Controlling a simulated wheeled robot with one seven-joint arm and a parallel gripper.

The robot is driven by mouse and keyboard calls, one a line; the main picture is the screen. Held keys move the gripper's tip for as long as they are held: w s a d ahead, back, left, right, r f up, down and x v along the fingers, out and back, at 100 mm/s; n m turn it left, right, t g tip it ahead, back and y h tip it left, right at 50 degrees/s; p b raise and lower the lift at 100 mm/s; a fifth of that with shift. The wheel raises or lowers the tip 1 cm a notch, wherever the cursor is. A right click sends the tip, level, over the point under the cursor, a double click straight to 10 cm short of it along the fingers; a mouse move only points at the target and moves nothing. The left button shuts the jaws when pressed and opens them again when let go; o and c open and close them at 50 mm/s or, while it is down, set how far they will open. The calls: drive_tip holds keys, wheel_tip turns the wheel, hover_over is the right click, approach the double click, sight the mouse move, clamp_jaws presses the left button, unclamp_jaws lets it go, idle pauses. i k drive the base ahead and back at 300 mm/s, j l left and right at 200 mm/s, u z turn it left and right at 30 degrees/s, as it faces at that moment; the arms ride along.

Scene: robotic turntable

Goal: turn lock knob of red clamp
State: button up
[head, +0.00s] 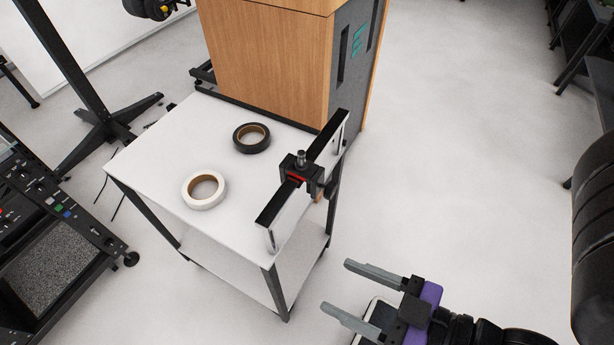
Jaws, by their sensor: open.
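The clamp (301,175) is a small dark block with a red part on its front. It sits midway along a black bar (328,138) at the right edge of the white table. A silvery knob (301,158) stands up from its top. My gripper (346,287) is at the lower right, in front of the table and well apart from the clamp. Its two grey fingers point left, spread apart, with nothing between them. The clamp's far side is hidden.
A black tape roll (251,138) and a white tape roll (204,190) lie on the white table (150,150). A wooden cabinet (265,55) stands close behind the table. A dark equipment rack (60,225) is at the left. The floor (460,160) to the right is clear.

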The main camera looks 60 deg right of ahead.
sight(329, 190)
drive_tip(key=k+j+z, duration=0.1)
drive_tip(key=z, duration=0.25)
drive_tip(key=k+z, duration=0.2)
drive_tip(key=z, duration=0.15)
drive_tip(key=k+z, duration=0.2)
drive_tip(key=z, duration=0.15)
